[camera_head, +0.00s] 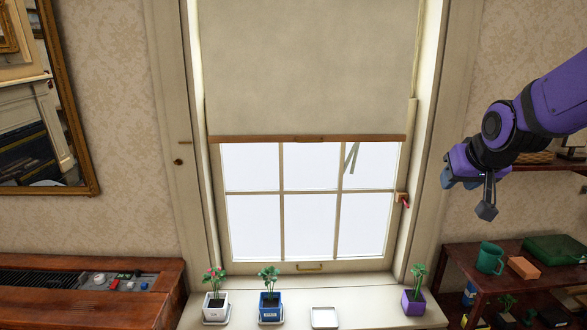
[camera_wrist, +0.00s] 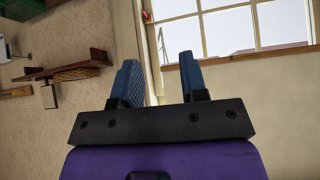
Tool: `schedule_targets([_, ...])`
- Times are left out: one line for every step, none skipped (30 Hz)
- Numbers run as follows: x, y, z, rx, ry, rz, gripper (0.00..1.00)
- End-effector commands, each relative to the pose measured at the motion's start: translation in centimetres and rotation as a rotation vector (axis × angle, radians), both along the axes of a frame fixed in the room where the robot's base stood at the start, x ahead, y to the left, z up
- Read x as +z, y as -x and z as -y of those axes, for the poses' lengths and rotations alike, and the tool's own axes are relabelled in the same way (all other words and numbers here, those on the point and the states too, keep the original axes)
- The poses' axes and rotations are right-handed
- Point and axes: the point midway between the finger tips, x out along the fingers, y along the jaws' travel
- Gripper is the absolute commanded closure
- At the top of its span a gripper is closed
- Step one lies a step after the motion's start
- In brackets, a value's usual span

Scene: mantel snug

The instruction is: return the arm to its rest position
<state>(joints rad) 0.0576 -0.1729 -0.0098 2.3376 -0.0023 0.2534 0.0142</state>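My purple arm (camera_head: 555,105) reaches in from the right edge in the head view. My gripper (camera_head: 470,198) hangs in front of the wall, right of the window. In the wrist view my gripper (camera_wrist: 161,82) shows two dark blue fingers standing apart with a clear gap between them. Nothing is between the fingers; wall and window frame show beyond. My gripper touches nothing that I can see.
The window (camera_head: 307,200) has a partly lowered blind (camera_head: 310,70). Potted plants stand on the sill (camera_head: 345,313). A shelf unit (camera_head: 470,258) with a green mug (camera_head: 490,258) stands below my arm. A wooden cabinet (camera_head: 60,310) is at left.

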Motion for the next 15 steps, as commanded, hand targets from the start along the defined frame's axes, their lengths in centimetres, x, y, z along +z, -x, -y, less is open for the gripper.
schedule_targets([0.9,1.7,-0.4,0.006,0.0,-0.01,0.6])
schedule_targets([1.2,2.7,-0.6,0.009,-0.001,-0.021,0.6])
schedule_targets([1.6,4.1,-0.8,0.015,-0.002,-0.036,0.6])
schedule_targets([1.9,5.1,-1.0,0.017,-0.003,-0.048,0.6])
schedule_targets([2.2,6.2,-1.2,0.02,-0.003,-0.058,0.6])
schedule_targets([2.5,7.5,-1.4,0.025,-0.004,-0.073,0.6])
schedule_targets([2.7,8.6,-1.5,0.028,-0.004,-0.084,0.6])
schedule_targets([2.8,9.6,-1.7,0.032,-0.004,-0.096,0.6])
schedule_targets([3.1,11.0,-1.9,0.035,-0.005,-0.11,0.6])
schedule_targets([3.2,12.1,-2.0,0.039,-0.005,-0.122,0.6])
schedule_targets([3.3,13.1,-2.2,0.043,-0.006,-0.134,0.6])
schedule_targets([3.4,14.6,-2.3,0.047,-0.006,-0.148,0.6])
schedule_targets([3.5,15.6,-2.4,0.05,-0.005,-0.159,0.6])
schedule_targets([3.5,16.6,-2.5,0.054,-0.006,-0.17,0.6])
schedule_targets([3.5,17.9,-2.7,0.058,-0.005,-0.185,0.6])
